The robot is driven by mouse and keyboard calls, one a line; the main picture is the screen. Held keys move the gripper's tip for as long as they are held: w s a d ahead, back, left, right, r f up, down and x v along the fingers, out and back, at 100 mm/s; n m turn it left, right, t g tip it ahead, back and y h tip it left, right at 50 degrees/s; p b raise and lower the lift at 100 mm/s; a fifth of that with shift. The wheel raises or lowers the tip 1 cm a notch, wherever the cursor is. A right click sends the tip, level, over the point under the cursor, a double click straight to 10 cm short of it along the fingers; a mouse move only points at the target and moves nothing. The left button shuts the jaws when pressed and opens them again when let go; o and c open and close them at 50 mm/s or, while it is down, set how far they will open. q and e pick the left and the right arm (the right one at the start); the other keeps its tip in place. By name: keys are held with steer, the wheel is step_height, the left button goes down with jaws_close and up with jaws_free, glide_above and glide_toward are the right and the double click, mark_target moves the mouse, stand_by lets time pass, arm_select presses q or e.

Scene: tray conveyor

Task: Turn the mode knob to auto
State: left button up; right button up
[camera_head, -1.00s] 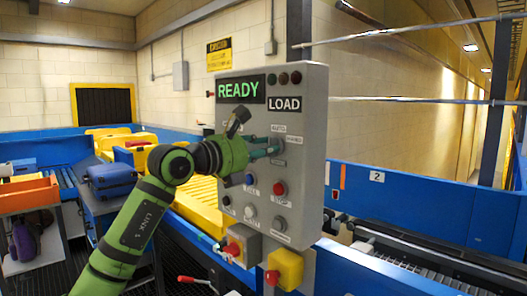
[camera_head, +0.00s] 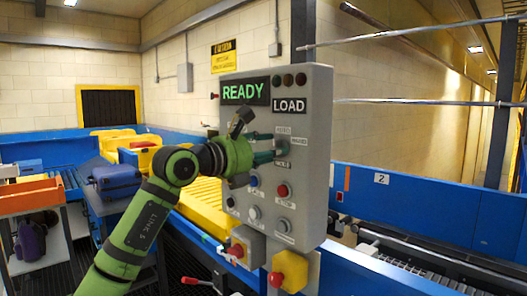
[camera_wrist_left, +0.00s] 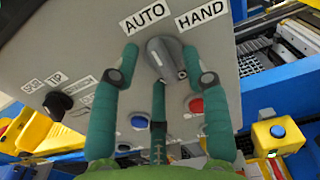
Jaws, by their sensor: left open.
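The mode knob (camera_wrist_left: 165,58) is a grey round selector on the grey control panel (camera_head: 318,150), below the AUTO (camera_wrist_left: 145,18) and HAND (camera_wrist_left: 203,15) labels. The fingers are spread, one on each side, with gaps visible beside the knob. I cannot tell exactly which label the knob points to. In the head view my left gripper (camera_head: 276,152) reaches the panel's face from the left, and its fingers mostly hide the knob. My right gripper is not in view.
Below the knob are a blue button (camera_wrist_left: 139,122) and a red button (camera_wrist_left: 197,105). A black knob (camera_wrist_left: 58,103) sits to the left. A yellow box with a red button (camera_head: 288,270) hangs under the panel. The display (camera_head: 244,92) reads READY.

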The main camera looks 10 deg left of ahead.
arm_select(q)
steer(key=v, duration=1.2)
